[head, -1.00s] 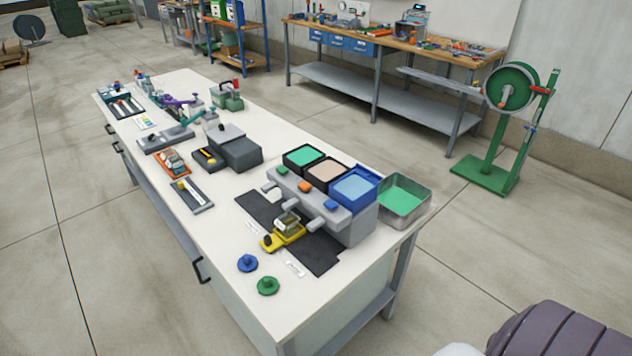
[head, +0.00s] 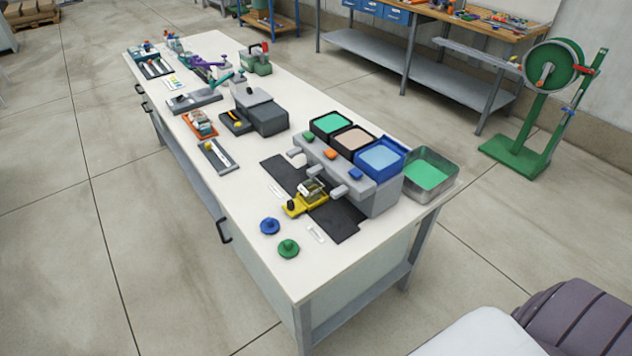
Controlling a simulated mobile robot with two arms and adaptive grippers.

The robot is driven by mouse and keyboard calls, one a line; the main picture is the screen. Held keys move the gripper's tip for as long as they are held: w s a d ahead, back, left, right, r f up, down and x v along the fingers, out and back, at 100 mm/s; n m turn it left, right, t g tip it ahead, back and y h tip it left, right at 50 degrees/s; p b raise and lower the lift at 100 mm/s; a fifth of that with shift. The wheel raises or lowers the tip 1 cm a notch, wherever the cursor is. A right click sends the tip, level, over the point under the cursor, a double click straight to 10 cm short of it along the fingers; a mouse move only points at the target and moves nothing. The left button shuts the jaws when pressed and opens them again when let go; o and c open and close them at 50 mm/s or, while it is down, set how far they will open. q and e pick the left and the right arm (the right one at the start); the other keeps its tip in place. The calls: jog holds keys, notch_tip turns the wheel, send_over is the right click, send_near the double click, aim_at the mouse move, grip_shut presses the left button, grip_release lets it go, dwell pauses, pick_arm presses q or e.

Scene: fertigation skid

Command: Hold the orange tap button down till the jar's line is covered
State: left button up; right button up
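The orange tap button (head: 330,154) is the middle one on the grey dispenser (head: 381,199), between a green button (head: 308,136) and a blue button (head: 356,174). A small clear jar (head: 313,190) sits by the yellow holder (head: 293,209), below the middle spout, on a dark mat (head: 345,222). The jar's line and its fill level are too small to make out. Neither gripper shows in the head view, and nothing is seen touching the orange button.
Green, beige and blue open tanks (head: 379,158) top the dispenser, beside a metal pan (head: 433,190) of green contents. Blue (head: 269,226) and green (head: 288,248) knobbed discs lie near the bench's (head: 275,282) front edge. A green reel stand (head: 548,100) stands at right.

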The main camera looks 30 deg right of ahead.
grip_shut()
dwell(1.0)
